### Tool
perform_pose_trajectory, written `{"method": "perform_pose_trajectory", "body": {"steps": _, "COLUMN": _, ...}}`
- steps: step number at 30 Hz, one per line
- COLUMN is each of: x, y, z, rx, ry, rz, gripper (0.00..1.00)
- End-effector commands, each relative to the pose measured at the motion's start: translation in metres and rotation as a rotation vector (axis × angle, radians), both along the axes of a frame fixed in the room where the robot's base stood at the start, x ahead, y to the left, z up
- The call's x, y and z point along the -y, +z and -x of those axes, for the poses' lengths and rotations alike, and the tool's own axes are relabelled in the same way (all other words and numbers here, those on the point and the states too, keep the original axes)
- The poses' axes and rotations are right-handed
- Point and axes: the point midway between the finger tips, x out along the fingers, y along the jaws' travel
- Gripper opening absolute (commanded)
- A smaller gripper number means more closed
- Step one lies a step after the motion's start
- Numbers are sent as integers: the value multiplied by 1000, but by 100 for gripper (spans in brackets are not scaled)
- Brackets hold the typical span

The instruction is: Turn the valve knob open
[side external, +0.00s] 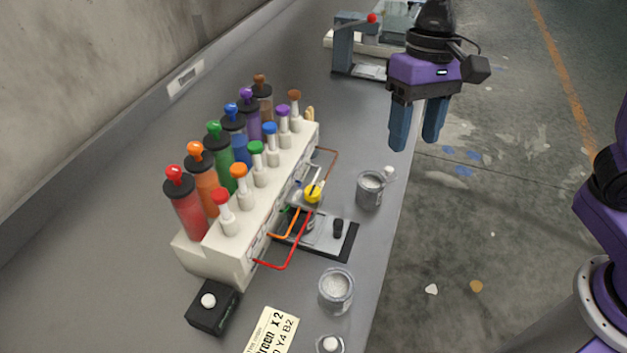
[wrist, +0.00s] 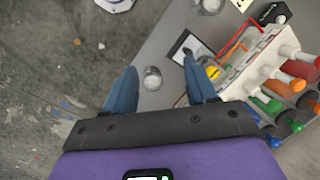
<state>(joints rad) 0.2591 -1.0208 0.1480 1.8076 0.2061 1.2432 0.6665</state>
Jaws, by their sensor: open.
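A yellow round knob (side external: 313,193) sits at the front of the white dispenser block, among thin coloured tubes; it is the likeliest valve knob, though its setting is too small to tell. It also shows in the wrist view (wrist: 212,72), right of the fingers. A black knob (side external: 338,228) stands on a small plate in front of the block. My gripper (side external: 415,138) hangs above the table's right edge, fingers down, open and empty, well apart from both knobs. In the wrist view its blue fingers (wrist: 160,70) are spread, with a cup (wrist: 152,82) visible far below between them.
The dispenser block (side external: 213,255) carries several coloured cylinders with ball-topped plungers. A grey cup (side external: 369,190) and a clear cup (side external: 336,290) stand near the table's right edge. A black box with a white button (side external: 209,301) and a label card (side external: 270,332) lie in front.

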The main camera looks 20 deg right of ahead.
Motion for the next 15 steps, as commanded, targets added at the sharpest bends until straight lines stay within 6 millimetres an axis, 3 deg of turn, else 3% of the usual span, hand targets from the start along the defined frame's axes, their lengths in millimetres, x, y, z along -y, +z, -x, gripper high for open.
{"method": "perform_pose_trajectory", "body": {"steps": 6, "x": -37, "y": 9, "z": -51, "rx": -85, "ry": -288, "rz": 5, "gripper": 57}}
{"method": "perform_pose_trajectory", "body": {"steps": 15, "x": -70, "y": 17, "z": -109, "rx": -202, "ry": -639, "rz": 14, "gripper": 57}}
